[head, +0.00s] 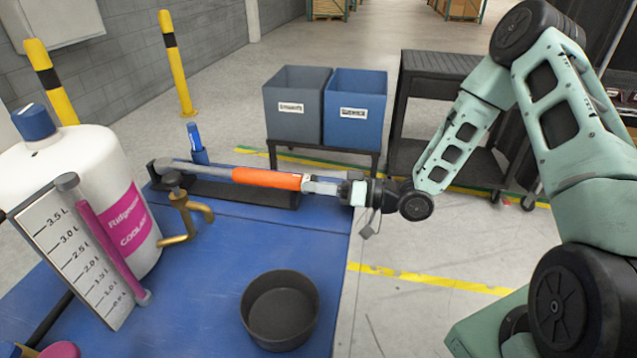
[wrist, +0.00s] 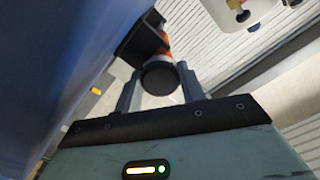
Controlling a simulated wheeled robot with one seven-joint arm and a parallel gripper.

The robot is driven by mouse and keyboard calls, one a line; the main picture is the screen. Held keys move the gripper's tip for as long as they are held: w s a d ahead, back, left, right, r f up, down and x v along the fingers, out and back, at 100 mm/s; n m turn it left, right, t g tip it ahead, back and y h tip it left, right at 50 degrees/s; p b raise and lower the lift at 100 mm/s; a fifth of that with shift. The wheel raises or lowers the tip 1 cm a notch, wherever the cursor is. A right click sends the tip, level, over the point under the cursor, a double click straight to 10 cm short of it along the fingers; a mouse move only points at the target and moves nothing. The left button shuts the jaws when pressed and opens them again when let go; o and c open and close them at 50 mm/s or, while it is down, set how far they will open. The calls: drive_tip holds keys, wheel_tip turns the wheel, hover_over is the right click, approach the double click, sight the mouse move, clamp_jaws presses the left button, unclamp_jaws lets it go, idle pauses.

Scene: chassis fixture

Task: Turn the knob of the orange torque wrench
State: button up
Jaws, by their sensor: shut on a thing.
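The orange torque wrench (head: 266,179) lies level in a dark holder (head: 228,192) along the far edge of the blue table in the head view. Its silver shaft runs left and its knob end points right. The orange handle (wrist: 165,48) shows behind the knob. In the head view the knob is mostly hidden by my gripper.
On the blue table (head: 230,260) stand a white coolant jug (head: 90,165), a level gauge (head: 75,255), a brass tap (head: 185,215) and a dark round pan (head: 280,308). Grey (head: 293,92) and blue (head: 354,95) bins stand behind. A dark cart (head: 440,75) is behind my arm.

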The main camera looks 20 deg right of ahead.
idle(0.3)
drive_tip(key=o, duration=1)
drive_tip(key=shift+c, duration=0.2)
drive_tip(key=shift+d, duration=0.15)
drive_tip(key=b+v, duration=0.2)
drive_tip(key=v, duration=1.5)
drive_tip(key=shift+s+d, duration=0.1)
